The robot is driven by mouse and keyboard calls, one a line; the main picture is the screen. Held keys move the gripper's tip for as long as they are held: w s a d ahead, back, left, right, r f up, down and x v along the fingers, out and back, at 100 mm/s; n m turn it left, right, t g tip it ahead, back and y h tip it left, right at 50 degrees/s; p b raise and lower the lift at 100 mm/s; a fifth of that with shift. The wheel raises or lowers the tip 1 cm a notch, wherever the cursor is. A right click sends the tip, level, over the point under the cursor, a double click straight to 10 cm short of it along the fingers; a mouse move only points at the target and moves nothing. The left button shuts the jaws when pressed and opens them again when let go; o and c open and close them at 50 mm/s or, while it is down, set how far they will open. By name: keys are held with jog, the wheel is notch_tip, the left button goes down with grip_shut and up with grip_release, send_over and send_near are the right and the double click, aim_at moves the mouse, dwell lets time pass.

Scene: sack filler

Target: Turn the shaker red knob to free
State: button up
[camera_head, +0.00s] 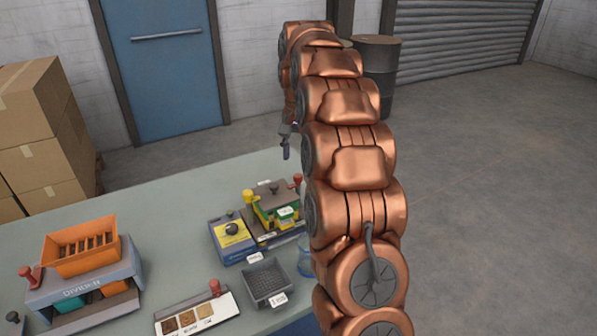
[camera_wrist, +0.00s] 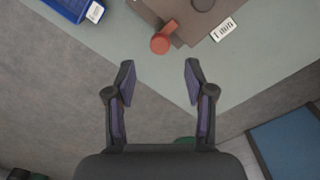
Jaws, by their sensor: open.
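The shaker (camera_head: 285,238) stands on the table, dark with a green and yellow tray and a dark knob on top. Its red knob (camera_head: 297,179) is at its far right corner, partly hidden by my arm. In the wrist view, a red knob (camera_wrist: 161,42) sticks out from the edge of a brown-grey body (camera_wrist: 178,22), which appears to be the shaker. My gripper (camera_wrist: 158,75) is open and empty, its fingertips apart from the knob, which lies ahead of the gap. In the head view, only part of my gripper (camera_head: 285,148) shows behind my arm.
A blue box with a yellow plate (camera_head: 232,232) stands beside the shaker. A grey mesh tray (camera_head: 264,283), a sample strip (camera_head: 196,314) and an orange-topped divider (camera_head: 80,250) stand nearer. A blue bin (camera_wrist: 68,6) shows in the wrist view. The table's far left is clear.

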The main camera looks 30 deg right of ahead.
aim_at(298, 175)
jog(key=shift+f+p, duration=0.85)
jog(key=shift+f, duration=2.35)
grip_shut()
